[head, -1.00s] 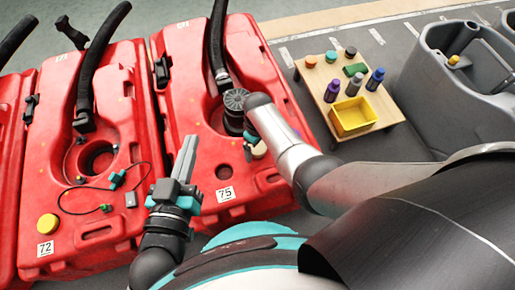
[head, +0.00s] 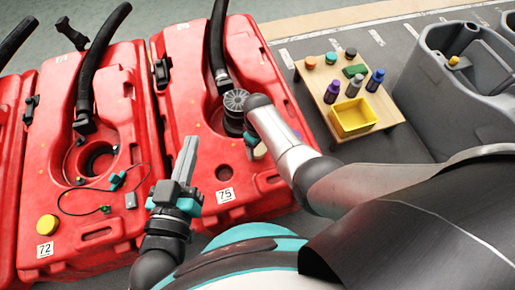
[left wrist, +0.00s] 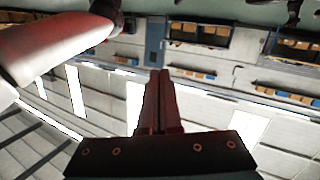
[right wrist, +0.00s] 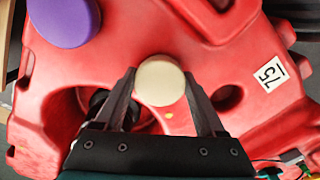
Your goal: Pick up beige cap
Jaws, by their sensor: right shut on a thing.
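The beige cap (right wrist: 160,81) is a round, pale disc between the two fingertips of my right gripper (right wrist: 160,88) in the right wrist view. That gripper is shut on the cap, above the red tank marked 75. In the head view the cap (head: 260,152) shows only partly beside my right wrist, and the fingers are mostly hidden. My left gripper (head: 187,155) is shut and empty, pointing up in front of the red tank. Its closed fingers also show in the left wrist view (left wrist: 158,100).
A purple cap (right wrist: 64,20) is near my right gripper. Red tank 75 (head: 262,72) has a black hose; red tank 72 (head: 118,100) stands left with a yellow cap (head: 47,224). A small wooden table (head: 385,112) holds bottles, caps and a yellow bin (head: 353,118). A grey tank (head: 420,85) is right.

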